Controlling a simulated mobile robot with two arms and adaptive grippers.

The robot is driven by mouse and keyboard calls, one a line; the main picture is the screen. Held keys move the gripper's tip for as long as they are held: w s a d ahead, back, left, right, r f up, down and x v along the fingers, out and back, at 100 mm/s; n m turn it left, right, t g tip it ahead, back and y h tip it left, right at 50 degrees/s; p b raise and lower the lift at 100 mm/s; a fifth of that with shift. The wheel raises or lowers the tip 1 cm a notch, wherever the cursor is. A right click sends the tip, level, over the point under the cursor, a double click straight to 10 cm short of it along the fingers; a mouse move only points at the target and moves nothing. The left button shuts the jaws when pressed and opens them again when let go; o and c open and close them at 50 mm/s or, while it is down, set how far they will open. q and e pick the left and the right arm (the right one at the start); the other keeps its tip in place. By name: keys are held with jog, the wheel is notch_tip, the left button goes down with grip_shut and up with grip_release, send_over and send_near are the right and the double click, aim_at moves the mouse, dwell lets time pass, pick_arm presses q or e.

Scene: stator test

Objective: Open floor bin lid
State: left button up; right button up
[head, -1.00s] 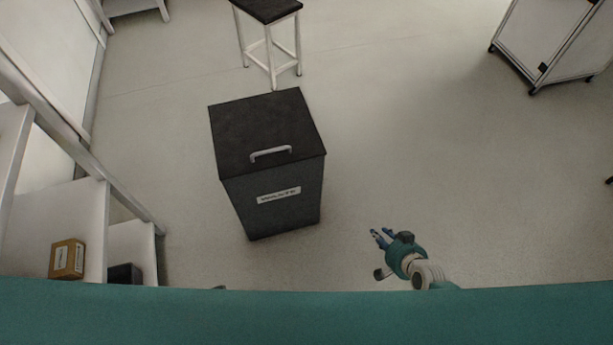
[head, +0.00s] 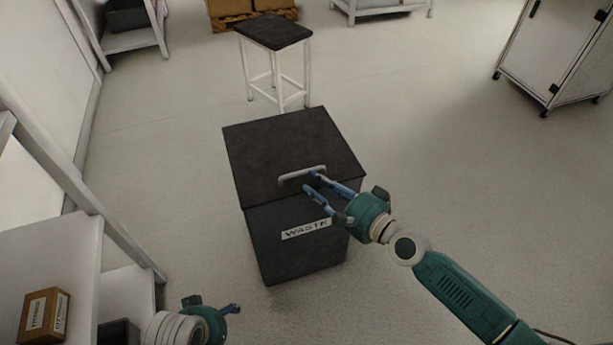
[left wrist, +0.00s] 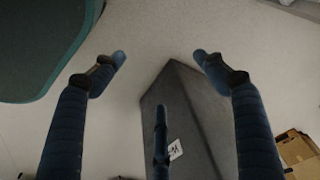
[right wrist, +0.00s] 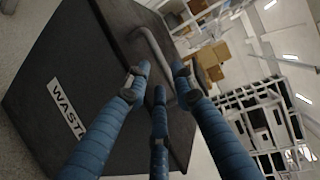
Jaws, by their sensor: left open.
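The floor bin (head: 300,250) is a dark grey box with a white label reading WASTE. Its black lid (head: 285,145) lies closed and has a pale grey bar handle (head: 290,180) near the front edge. My right gripper (head: 311,182) is at the handle in the head view. In the right wrist view its blue fingers (right wrist: 160,72) are apart, partly spread, with the handle (right wrist: 148,42) running between them; contact is unclear. My left gripper (head: 236,308) is low at the bottom left, in front of the bin, open and empty in the left wrist view (left wrist: 160,62).
A black-topped stool (head: 275,32) stands close behind the bin. White shelving (head: 50,240) with a cardboard box (head: 44,315) is at the left. A white cabinet (head: 560,50) is at the far right. The floor right of the bin is clear.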

aim_at(306, 177)
jog(key=shift+x, duration=2.2)
jog(key=shift+c, duration=0.5)
grip_shut()
